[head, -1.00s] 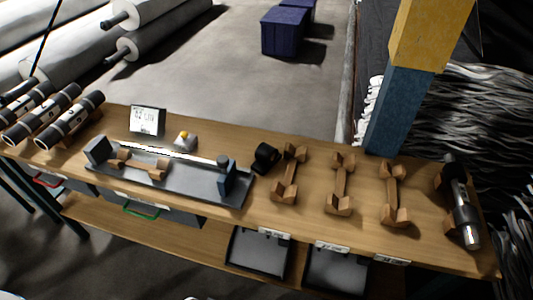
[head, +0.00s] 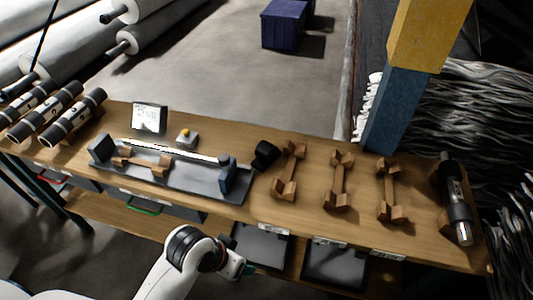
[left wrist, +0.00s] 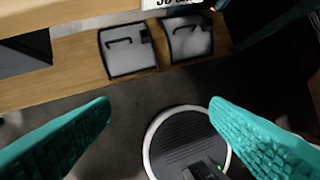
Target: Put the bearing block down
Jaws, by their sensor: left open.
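My left gripper (head: 245,269) is low in front of the bench, below the tabletop. In the left wrist view its two teal fingers (left wrist: 160,115) are wide apart with nothing between them. A black rounded block (head: 265,155) sits on the wooden bench (head: 300,225), just right of the grey fixture tray (head: 200,184); it may be the bearing block, but I cannot tell for sure. It is well above and beyond my left gripper, not touching it. My right gripper is in neither view.
Several wooden cradles (head: 338,185) stand empty right of the black block. A dark roller (head: 456,200) lies at the right end, more rollers (head: 70,117) at the left. Two trays (head: 262,247) sit on the lower shelf near my gripper. A yellow-blue post (head: 395,105) rises behind the bench.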

